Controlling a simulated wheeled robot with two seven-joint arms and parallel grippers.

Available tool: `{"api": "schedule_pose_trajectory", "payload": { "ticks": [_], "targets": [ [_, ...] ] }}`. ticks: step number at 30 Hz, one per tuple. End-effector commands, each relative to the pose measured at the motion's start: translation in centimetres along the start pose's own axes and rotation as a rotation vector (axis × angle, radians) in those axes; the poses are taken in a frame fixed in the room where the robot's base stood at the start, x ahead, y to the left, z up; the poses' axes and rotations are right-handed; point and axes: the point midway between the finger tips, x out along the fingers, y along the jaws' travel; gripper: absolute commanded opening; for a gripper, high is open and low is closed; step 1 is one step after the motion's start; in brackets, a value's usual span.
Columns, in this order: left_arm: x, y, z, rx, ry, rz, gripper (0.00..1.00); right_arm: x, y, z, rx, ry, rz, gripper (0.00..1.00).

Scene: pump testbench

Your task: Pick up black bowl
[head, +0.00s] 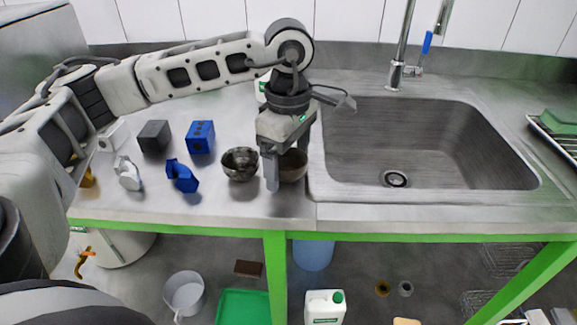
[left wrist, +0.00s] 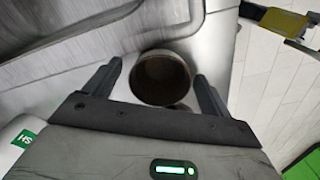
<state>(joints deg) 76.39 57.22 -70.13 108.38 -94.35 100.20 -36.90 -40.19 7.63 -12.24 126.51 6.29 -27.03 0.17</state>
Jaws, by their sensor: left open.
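Two small round bowls stand side by side on the steel counter, left of the sink. The left one is a dark, shiny bowl (head: 240,164), clear of my gripper. The other is a brownish-dark bowl (head: 293,168), partly hidden behind a finger. My left gripper (head: 287,165) points down at this second bowl, open, with one finger in front of it. In the left wrist view a round bowl with a dark brown inside (left wrist: 161,78) lies between the two spread fingers of the left gripper (left wrist: 160,82). I cannot tell whether the fingers touch it. My right gripper is not in view.
Left of the bowls are a blue block (head: 200,137), a dark grey block (head: 154,137), a blue part (head: 182,176) and a white part (head: 128,173). The sink (head: 430,145) with its tap (head: 397,72) is at right. The counter's front edge is close.

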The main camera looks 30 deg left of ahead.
Motion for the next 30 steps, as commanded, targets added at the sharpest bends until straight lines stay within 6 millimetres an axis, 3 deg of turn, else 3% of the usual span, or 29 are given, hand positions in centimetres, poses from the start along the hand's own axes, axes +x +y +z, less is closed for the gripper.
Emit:
{"api": "schedule_pose_trajectory", "payload": {
  "ticks": [6, 11, 12, 23, 30],
  "targets": [
    [0.1, 0.0, 0.0, 0.000, 0.000, 0.001, 0.83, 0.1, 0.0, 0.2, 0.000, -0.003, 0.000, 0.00],
    [0.1, 0.0, 0.0, 0.000, 0.000, 0.001, 0.39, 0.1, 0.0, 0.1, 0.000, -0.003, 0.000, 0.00],
    [0.1, 0.0, 0.0, 0.000, 0.000, 0.001, 0.35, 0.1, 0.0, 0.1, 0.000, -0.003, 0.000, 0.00],
    [-0.3, 0.0, 0.0, 0.001, -0.001, 0.002, 0.35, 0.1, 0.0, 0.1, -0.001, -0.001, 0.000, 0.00],
    [-3.0, 0.1, 0.1, 0.002, -0.002, 0.006, 0.35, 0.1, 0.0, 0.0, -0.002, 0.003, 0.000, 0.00]
  ]
}}
